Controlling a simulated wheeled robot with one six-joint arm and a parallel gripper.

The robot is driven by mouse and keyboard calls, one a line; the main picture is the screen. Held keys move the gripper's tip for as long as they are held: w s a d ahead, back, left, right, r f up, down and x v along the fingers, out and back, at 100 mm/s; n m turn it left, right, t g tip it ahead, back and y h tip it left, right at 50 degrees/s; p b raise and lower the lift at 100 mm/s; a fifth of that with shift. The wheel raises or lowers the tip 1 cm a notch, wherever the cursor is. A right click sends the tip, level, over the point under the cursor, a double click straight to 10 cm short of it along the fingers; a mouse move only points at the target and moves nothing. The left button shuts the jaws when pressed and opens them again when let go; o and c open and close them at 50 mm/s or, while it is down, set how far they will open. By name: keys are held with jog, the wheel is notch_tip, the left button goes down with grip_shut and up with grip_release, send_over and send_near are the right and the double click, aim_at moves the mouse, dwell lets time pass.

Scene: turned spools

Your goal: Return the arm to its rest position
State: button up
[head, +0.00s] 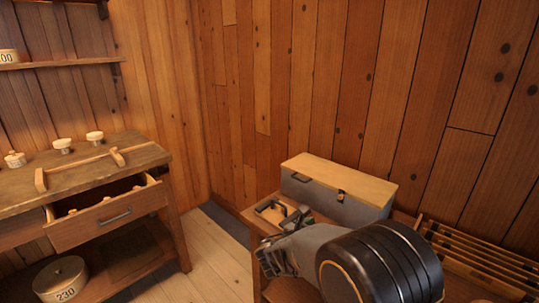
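My arm reaches in from the lower right of the head view, with a large dark round joint nearest the camera. My gripper (272,262) is at the arm's far end, above the front left part of a low wooden bench (251,218). It points left and is seen from behind and the side. Its fingers are small and dark here, and I cannot tell how far apart they are. I see no object held in it, but the space between the fingers is not clear.
A grey box with a wooden lid (338,187) stands on the bench by the wall, beside a slatted rack (480,262). At left, a workbench (140,157) has an open drawer (110,218) and several pale spools on top. A round "230" tin (60,278) sits below. Floor shows between.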

jog(key=s+f+m+g, duration=0.1)
jog(key=s+d+f+m+g, duration=0.1)
jog(key=f+m, duration=0.1)
jog(key=shift+s+g, duration=0.35)
jog(key=shift+g, duration=0.05)
jog(key=s+m, duration=0.1)
jog(key=s+m+g+p, duration=0.1)
jog(key=s+d+m+g+y, duration=0.1)
jog(key=shift+f+m, duration=0.25)
jog(key=shift+m, duration=0.05)
jog(key=s+r+m+g+y+p, duration=0.45)
jog(key=s+m+y+p, duration=0.2)
jog(key=s+m, duration=0.4)
jog(key=s+a+r+m+t+y+p, duration=0.1)
jog(key=s+r+m+y+p, duration=0.1)
jog(key=r+m+p, duration=0.3)
jog(key=s+a+r+m+t+y+p, duration=0.1)
jog(key=r+m+p, duration=0.4)
jog(key=r, duration=0.8)
jog(key=shift+s+a+y+p, duration=0.45)
jog(key=shift+s+y+p, duration=0.5)
jog(key=shift+y, duration=0.2)
jog(key=shift+f, duration=0.1)
